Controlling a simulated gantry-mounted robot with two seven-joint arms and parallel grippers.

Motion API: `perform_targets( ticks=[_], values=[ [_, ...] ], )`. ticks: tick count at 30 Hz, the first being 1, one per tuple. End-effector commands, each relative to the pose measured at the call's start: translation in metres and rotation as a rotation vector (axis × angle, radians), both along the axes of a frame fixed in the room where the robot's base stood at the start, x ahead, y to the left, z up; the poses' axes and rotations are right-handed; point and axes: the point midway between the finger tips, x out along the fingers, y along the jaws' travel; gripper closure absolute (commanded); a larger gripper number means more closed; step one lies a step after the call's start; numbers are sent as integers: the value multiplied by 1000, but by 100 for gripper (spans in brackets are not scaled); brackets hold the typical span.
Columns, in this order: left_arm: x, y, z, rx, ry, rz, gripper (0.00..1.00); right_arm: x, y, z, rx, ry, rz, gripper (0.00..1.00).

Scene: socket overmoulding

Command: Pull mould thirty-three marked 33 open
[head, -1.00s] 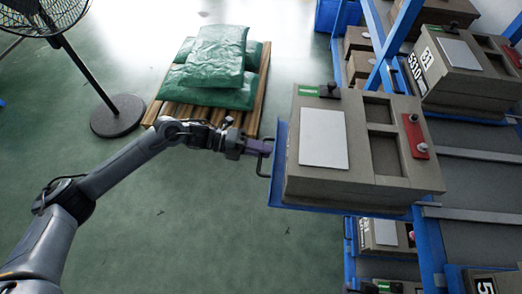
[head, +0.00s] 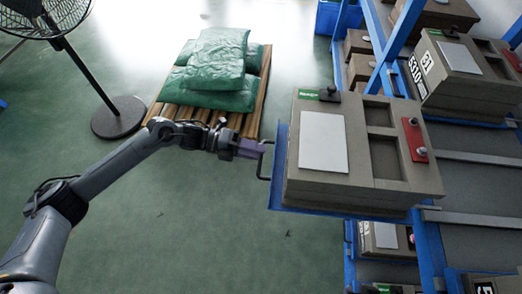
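A large grey-brown mould (head: 362,185) with a pale plate, two recesses and a red bracket sits on a blue drawer tray (head: 277,170), which stands out from the rack toward the left. No number shows on its visible faces, so I cannot read 33. A dark bar handle (head: 264,163) sticks out of the tray's left side. My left gripper (head: 262,149), with purplish fingers, is level with the handle's upper end, at or just left of it. Whether its fingers touch the bar or are parted is too small to tell. My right gripper is out of view.
Other moulds, one marked 31 (head: 462,75), sit in the blue rack (head: 398,40) at right. Green sacks (head: 215,70) lie on a wooden pallet (head: 250,125) behind my arm. A fan (head: 118,117) stands at left. Green floor below my arm is clear.

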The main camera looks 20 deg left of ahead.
Motion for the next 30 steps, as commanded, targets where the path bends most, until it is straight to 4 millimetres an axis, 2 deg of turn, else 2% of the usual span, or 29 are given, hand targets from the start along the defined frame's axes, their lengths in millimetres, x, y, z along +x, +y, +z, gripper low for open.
perform_targets(
  ticks=[9,15,21,30],
  values=[
    [-11,54,12,2,0,2,68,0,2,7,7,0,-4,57],
    [-16,75,17,1,-1,1,68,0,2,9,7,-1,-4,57],
    [-18,82,18,-1,-1,0,68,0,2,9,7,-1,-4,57],
    [-18,82,18,-1,-1,0,68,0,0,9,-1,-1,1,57]
  ],
)
